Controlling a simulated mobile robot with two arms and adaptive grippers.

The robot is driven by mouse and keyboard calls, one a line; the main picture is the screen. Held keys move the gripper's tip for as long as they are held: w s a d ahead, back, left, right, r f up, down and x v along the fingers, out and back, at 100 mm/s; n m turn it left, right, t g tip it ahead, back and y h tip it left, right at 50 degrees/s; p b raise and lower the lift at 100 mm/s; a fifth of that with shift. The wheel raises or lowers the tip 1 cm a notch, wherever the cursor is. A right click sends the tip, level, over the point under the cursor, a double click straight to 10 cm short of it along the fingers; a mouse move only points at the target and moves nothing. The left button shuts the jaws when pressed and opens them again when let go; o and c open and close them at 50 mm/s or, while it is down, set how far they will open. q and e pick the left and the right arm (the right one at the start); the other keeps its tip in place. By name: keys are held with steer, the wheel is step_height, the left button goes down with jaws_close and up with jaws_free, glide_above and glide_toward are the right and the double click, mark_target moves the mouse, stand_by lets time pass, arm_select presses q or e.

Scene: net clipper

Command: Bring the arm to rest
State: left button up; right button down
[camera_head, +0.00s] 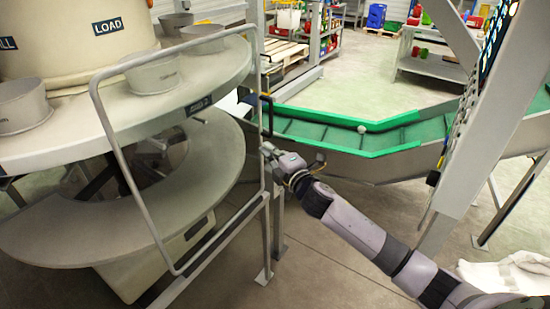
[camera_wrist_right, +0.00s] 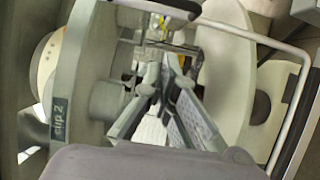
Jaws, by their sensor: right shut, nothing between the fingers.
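My right arm reaches in from the lower right in the head view. Its right gripper (camera_head: 268,152) is shut and empty, beside the upright metal post at the end of the guard rail (camera_head: 134,185). I cannot tell whether it touches the post. The wrist view looks along the gripper toward the round machine, where a plate marked "clip 2" (camera_wrist_right: 60,118) shows at the left. My left gripper is not in view.
The round two-tier machine (camera_head: 100,265) with a "LOAD" label and grey cups (camera_head: 153,77) fills the left. A green conveyor (camera_head: 330,135) holding a pale ball (camera_head: 361,129) runs behind my gripper. A slanted grey frame (camera_head: 485,125) stands right. Floor in front is clear.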

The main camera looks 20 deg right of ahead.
steer(key=s+d+f+m+g+h, duration=0.1)
steer(key=s+f+m+g, duration=0.2)
steer(key=s+f, duration=0.75)
steer(key=s+d+f+m+g+h, duration=0.1)
steer(key=s+d+f+m+g, duration=0.15)
steer(key=f, duration=1.55)
steer(key=s+d+f+m+g+h, duration=0.1)
steer(key=s+f+m+g, duration=0.45)
steer(key=f, duration=0.85)
steer(key=s+a+f+m+g, duration=0.1)
steer(key=s+a+f, duration=0.1)
steer(key=s+f, duration=0.7)
steer(key=s+a+f+m+g, duration=0.15)
steer(key=s+f, duration=0.45)
steer(key=s, duration=0.8)
steer(key=s+a+f+m+g, duration=0.1)
steer(key=s+a+f, duration=0.1)
steer(key=s, duration=0.7)
steer(key=s+a+f+m+g+y, duration=0.1)
steer(key=s+a+f+m+g, duration=0.1)
steer(key=s, duration=0.7)
steer(key=shift+s+a+f, duration=0.4)
steer(key=shift+a, duration=0.2)
